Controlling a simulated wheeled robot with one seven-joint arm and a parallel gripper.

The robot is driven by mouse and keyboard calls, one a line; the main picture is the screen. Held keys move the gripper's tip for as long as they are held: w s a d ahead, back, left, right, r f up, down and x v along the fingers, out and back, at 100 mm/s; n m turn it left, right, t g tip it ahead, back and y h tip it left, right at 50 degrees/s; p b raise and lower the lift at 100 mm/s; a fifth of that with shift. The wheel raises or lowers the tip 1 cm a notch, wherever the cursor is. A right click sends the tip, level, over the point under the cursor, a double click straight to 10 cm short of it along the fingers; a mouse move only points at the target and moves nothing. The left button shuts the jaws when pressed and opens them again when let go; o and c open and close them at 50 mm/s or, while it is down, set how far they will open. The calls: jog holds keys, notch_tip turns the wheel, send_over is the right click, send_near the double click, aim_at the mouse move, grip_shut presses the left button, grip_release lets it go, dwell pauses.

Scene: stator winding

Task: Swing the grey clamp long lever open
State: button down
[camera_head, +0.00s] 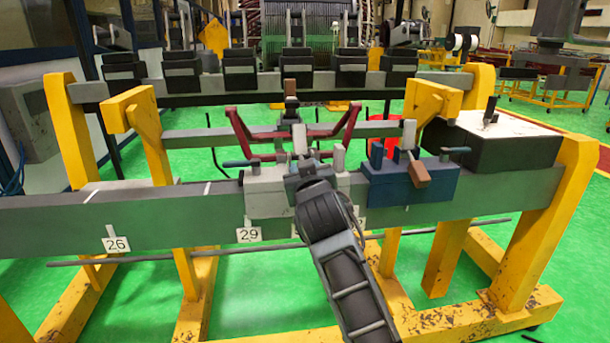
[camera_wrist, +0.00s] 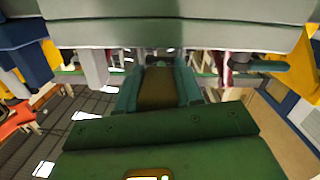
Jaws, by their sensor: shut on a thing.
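The grey clamp (camera_head: 268,190) sits on the long grey beam, left of the blue clamp (camera_head: 412,183). A teal handle (camera_head: 237,163) sticks out to its left. My gripper (camera_head: 305,172) is at the grey clamp's right part and hides some of it. In the wrist view my gripper (camera_wrist: 158,90) is shut around a brown piece (camera_wrist: 157,88), which appears to be the end of the grey clamp's long lever. The lever's angle is hidden in the head view. The blue clamp's own brown-tipped lever (camera_head: 418,173) leans forward, apart from my gripper.
The beam (camera_head: 160,222) rests on yellow frames (camera_head: 560,220) and carries number tags, 26 (camera_head: 116,244) and 29 (camera_head: 249,234). A red bracket (camera_head: 250,140) stands behind the clamps. A black box (camera_head: 505,140) lies to the right. The beam left of the grey clamp is mostly clear.

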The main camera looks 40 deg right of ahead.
jog(key=shift+f, duration=0.15)
jog(key=c, duration=0.8)
grip_release()
jog(key=shift+o, duration=0.2)
jog(key=v, duration=0.7)
jog(key=shift+s+a, duration=0.3)
